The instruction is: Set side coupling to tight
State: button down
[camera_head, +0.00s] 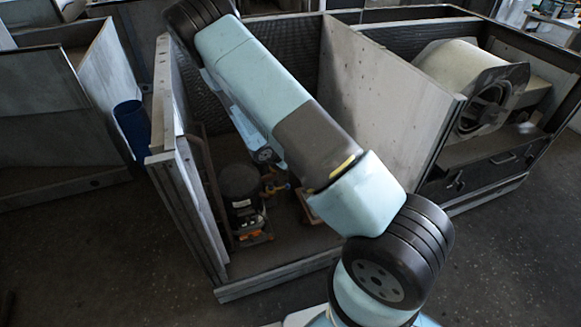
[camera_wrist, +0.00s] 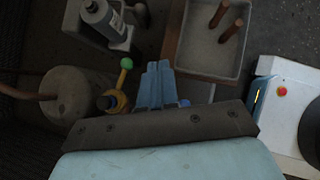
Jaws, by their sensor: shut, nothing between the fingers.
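The side coupling appears to be the yellow fitting (camera_wrist: 117,101) with a yellow lever ending in a green ball (camera_wrist: 127,63) in the wrist view. The lever points up and slightly right in that picture. My gripper (camera_wrist: 158,68) is shut and empty, with its blue fingers just right of the lever. A gap shows between them in the picture; I cannot tell the height difference. In the head view, small yellow parts (camera_head: 270,182) show beside the dark compressor, partly behind my arm. My fingertips cannot be made out there.
A rounded tank (camera_wrist: 72,95) with a copper pipe (camera_wrist: 22,94) stands left of the fitting. A grey bottle (camera_wrist: 101,18) sits in a holder above. A tray (camera_wrist: 190,63) with brown rods is at upper right. Panels (camera_head: 172,150) and (camera_head: 375,100) wall the bay.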

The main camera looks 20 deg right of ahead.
jog(key=shift+s+a+r, duration=0.2)
jog(key=shift+s+r, duration=0.35)
jog(key=shift+r, duration=0.1)
jog(key=s+d+r+m+y, duration=0.1)
jog(key=s+d+r+m, duration=0.2)
jog(key=r, duration=0.8)
jog(key=s+r+m+y, duration=0.1)
jog(key=s+r+m, duration=0.1)
jog(key=r+m, duration=0.65)
jog(key=s+d+r+m, duration=0.2)
jog(key=s+r, duration=0.1)
jog(key=r, duration=1.1)
jog(key=s+a+r+m+y, duration=0.1)
jog(key=s+r+m, duration=0.2)
jog(key=s+r, duration=0.2)
jog(key=s+a+r+m+t+y, duration=0.1)
jog(key=s+r+m+y, duration=0.1)
jog(key=s+r, duration=0.4)
jog(key=s+a+r+m+t+y, duration=0.1)
jog(key=s+r+m, duration=0.3)
jog(key=s, duration=1)
notch_tip(320, 180, up, 2)
jog(key=shift+a+r+y, duration=0.2)
jog(key=shift+a+y, duration=0.05)
jog(key=shift+y, duration=0.35)
jog(key=shift+w, duration=0.1)
